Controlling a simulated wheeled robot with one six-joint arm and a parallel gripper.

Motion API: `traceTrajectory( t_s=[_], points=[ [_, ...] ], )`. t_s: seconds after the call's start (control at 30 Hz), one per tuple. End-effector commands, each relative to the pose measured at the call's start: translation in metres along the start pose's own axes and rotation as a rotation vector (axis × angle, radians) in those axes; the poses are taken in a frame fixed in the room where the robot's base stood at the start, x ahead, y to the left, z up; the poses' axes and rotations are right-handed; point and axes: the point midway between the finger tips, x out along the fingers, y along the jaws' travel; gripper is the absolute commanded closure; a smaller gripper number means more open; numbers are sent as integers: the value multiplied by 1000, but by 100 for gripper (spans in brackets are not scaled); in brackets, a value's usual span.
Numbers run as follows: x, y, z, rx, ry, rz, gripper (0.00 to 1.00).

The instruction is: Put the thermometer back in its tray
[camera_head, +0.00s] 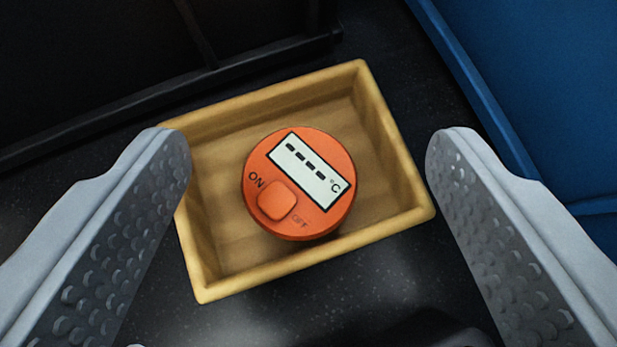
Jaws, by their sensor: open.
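The thermometer (312,219) is a round orange puck with a pale display showing dashes and °C, and an orange button between the words ON and OFF. It lies face up inside the tray (290,91), a shallow yellow-tan rectangular box, near its middle and clear of the walls as far as I see. My gripper (308,155) is open, with one grey dimpled finger at the left of the tray and one at the right. Nothing is between the fingers' pads in contact; the thermometer shows apart from both.
The tray stands on a dark speckled surface (380,265). A blue panel or body (540,80) rises at the upper right, close to the tray. A black ledged structure (130,100) runs along the upper left. Some bare dark surface shows below the tray.

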Motion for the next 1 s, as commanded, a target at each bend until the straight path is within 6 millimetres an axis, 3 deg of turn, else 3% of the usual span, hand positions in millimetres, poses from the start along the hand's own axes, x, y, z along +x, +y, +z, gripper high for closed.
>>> traceTrajectory(
  t_s=[0.2,0.6,1.0],
  points=[
    [-26,0,0,-1,3,3,30],
    [-49,0,0,2,1,1,30],
    [-92,0,0,-1,0,-1,30]
  ],
)
